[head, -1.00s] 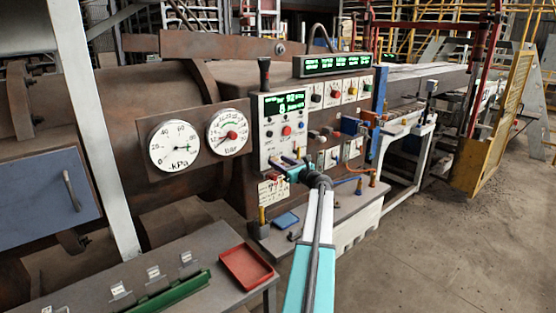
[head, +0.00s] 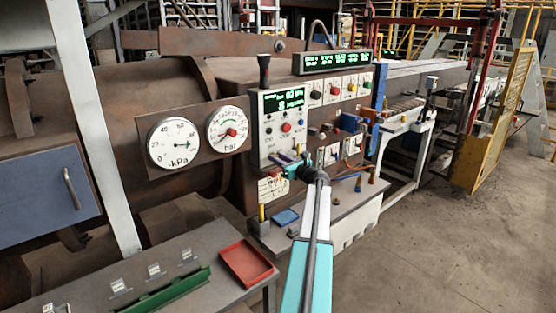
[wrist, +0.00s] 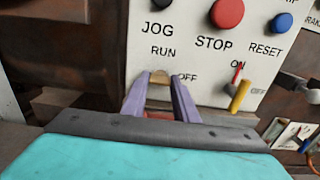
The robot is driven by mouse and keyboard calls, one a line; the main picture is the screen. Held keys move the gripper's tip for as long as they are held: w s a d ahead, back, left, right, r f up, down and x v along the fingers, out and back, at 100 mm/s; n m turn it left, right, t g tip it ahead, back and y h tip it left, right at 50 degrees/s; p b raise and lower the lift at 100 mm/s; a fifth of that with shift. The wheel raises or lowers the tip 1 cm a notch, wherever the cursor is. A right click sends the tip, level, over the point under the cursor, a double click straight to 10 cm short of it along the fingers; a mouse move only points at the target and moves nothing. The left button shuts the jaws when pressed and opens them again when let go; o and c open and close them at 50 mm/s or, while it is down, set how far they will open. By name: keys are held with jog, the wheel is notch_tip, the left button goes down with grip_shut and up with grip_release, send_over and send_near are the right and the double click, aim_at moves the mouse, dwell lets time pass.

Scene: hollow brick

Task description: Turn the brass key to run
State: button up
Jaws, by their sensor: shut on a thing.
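The white control panel (head: 268,145) stands in the middle of the head view, with a lit green display, knobs and buttons. My gripper (head: 280,159) is at its lower part. In the wrist view, the two purple fingers of my gripper (wrist: 160,82) are shut on the brass key (wrist: 158,77), just below the RUN label and left of an OFF label. Only a small tan part of the key shows between the fingertips. The exact angle of the key is hard to tell. The key is hidden in the head view.
The red STOP button (wrist: 227,13) is above right of the fingers. A yellow lever (wrist: 240,95) with ON and OFF labels sticks out to their right. Two round gauges (head: 173,143) are left of the panel. A red tray (head: 246,263) lies on the front bench.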

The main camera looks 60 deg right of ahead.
jog(key=shift+f+n+b, duration=0.15)
jog(key=shift+n+b, duration=0.45)
jog(key=shift+b, duration=0.65)
jog(key=n+b, duration=1.6)
jog(key=b, duration=0.9)
jog(key=shift+n, duration=0.3)
jog(key=o, duration=1.1)
jog(key=shift+c, duration=0.2)
